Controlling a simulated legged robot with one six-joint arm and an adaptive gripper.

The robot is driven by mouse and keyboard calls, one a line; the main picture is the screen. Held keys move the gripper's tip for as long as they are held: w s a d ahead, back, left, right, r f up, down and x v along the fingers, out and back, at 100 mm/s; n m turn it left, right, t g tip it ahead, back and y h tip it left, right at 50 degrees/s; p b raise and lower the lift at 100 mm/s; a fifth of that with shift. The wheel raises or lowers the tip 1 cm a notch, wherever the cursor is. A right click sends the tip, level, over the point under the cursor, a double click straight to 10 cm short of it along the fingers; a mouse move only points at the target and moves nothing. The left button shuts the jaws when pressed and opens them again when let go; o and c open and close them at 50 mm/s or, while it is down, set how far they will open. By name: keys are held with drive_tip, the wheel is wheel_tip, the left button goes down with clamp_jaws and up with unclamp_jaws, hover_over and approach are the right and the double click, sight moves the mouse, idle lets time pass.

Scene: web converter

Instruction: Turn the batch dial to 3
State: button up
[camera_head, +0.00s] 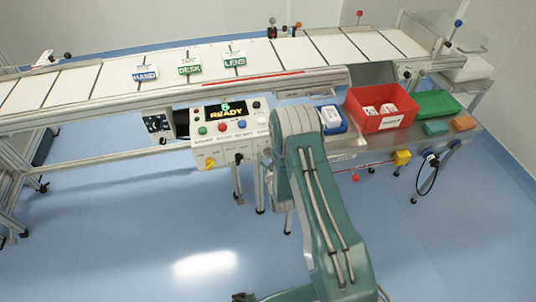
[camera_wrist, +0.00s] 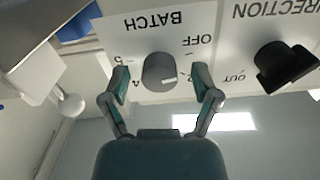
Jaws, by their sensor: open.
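The batch dial (camera_wrist: 158,72) is a round grey knob on a white panel (camera_wrist: 185,15), under upside-down BATCH lettering in the wrist view. A small white mark shows at the lower right of its face. OFF is printed to its upper right; a 5 and what looks like a 4 are at its left. My gripper (camera_wrist: 160,88) is open, with one finger on each side of the dial. I see gaps between fingers and knob; contact is not clear. In the head view my arm covers the gripper, and I cannot make out the dial.
A black direction knob (camera_wrist: 285,66) sits right of the dial in the wrist view. In the head view a control panel (camera_head: 205,145) with a READY display and buttons stands left of my arm. A red bin (camera_head: 365,124) and green tray (camera_head: 437,103) are to the right.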

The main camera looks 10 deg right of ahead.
drive_tip(key=shift+w, duration=0.4)
clamp_jaws()
